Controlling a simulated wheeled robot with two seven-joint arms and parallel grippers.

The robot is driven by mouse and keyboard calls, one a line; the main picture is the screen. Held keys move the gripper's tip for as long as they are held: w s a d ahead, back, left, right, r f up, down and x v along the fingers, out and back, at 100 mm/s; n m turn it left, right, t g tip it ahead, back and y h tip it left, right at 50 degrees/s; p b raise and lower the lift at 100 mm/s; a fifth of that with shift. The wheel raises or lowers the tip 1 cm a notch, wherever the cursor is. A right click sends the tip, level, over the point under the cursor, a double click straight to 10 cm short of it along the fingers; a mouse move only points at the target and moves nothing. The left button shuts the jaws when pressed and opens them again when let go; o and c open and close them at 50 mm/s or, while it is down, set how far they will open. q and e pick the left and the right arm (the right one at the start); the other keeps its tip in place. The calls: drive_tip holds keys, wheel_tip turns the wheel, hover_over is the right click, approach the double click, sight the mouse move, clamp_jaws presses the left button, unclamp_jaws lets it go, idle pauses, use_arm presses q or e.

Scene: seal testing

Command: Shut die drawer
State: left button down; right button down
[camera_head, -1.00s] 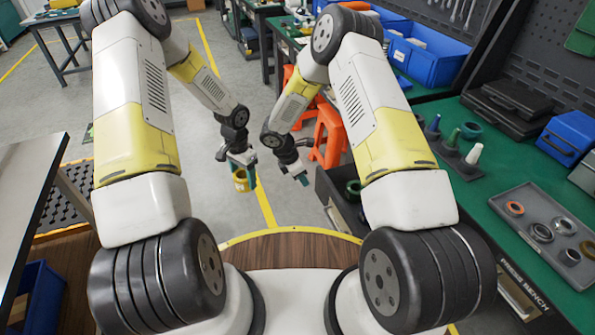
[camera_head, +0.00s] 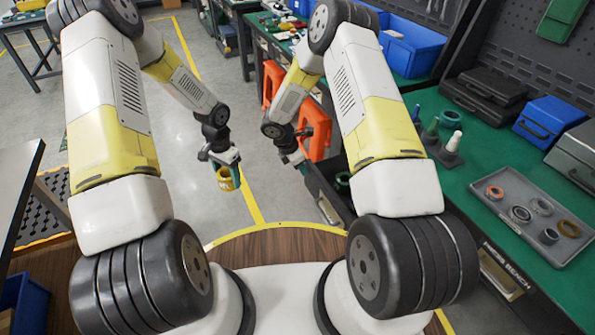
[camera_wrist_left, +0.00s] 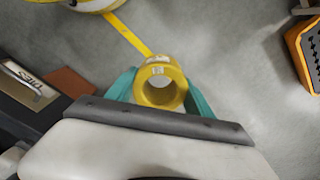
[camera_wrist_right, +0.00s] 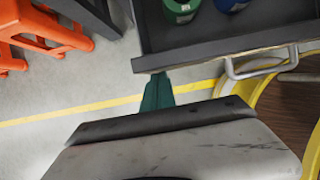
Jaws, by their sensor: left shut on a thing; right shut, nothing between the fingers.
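The dark grey die drawer (camera_head: 326,197) stands pulled out from the bench, at the right of my right gripper. The right wrist view shows its open inside with a green die (camera_wrist_right: 181,10) and a blue one, and its front wall (camera_wrist_right: 205,50) with a metal handle (camera_wrist_right: 262,68). My right gripper (camera_head: 303,168) is shut and empty; its green fingertips (camera_wrist_right: 158,82) are close by the drawer front's left end, contact unclear.
The green-topped press bench (camera_head: 470,205) runs along the right with a grey parts tray (camera_head: 490,208) and several cones. Orange stools (camera_head: 316,130) stand behind my right gripper. A steel table (camera_head: 15,190) is at the left. The floor between is clear.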

drive_tip(key=w+d, duration=0.5)
drive_tip(key=d, duration=0.8)
drive_tip(key=w+d, duration=0.5)
drive_tip(key=d, duration=0.9)
drive_tip(key=shift+d, duration=0.25)
drive_tip(key=shift+a, duration=0.1)
